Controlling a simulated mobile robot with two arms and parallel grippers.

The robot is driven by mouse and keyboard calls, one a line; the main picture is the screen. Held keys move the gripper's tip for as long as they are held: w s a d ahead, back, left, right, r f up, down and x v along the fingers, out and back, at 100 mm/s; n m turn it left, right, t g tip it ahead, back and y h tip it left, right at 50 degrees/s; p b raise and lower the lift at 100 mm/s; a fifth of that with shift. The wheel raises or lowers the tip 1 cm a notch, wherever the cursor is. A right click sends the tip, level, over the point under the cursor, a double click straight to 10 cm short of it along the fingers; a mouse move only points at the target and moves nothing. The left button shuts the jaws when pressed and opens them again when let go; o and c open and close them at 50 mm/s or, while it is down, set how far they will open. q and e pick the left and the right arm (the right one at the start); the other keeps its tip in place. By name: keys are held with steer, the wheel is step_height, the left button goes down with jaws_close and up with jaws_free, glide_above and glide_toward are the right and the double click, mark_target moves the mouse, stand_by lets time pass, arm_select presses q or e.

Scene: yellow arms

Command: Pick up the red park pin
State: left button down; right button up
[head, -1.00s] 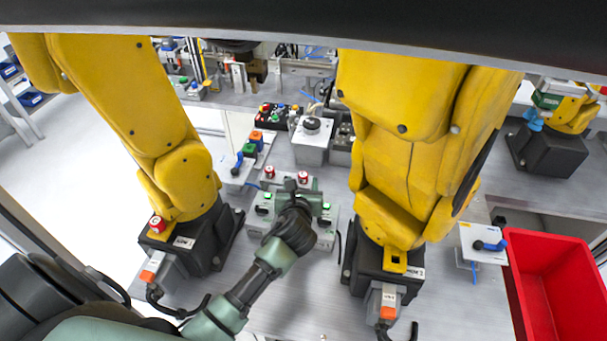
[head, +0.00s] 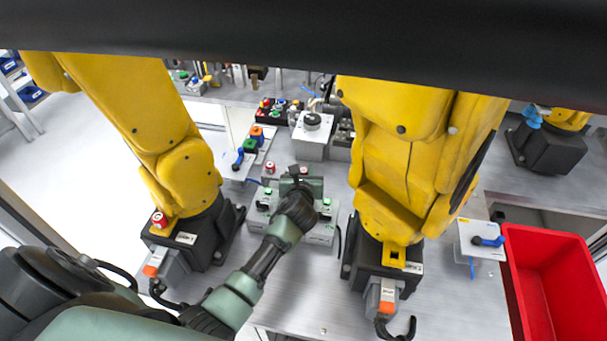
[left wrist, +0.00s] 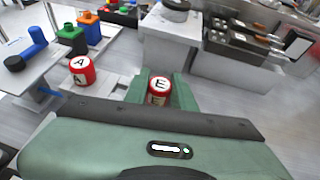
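Two red pins with white lettered tops stand at the far edge of the grey-green station. In the left wrist view the one marked E (left wrist: 160,86) lies between the fingers of my left gripper (left wrist: 160,92); the one marked A (left wrist: 82,71) stands to the left. In the head view they show as the left red pin (head: 270,168) and right red pin (head: 304,170). My left gripper (head: 302,182) is low at the station, just in front of the right pin. The small gap at the fingers does not show whether they touch it. My right gripper is out of view.
Yellow arms stand on black bases at left (head: 185,155) and right (head: 415,165). Another red-topped pin (head: 159,219) is on the left base. A panel with coloured blocks (head: 245,150) and a grey box (head: 312,135) lie behind. A red bin (head: 515,290) is at far right.

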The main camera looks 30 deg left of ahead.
mark_target(304, 170)
arm_select(q)
step_height(304, 170, up, 20)
stand_by(0.8)
stand_by(0.4)
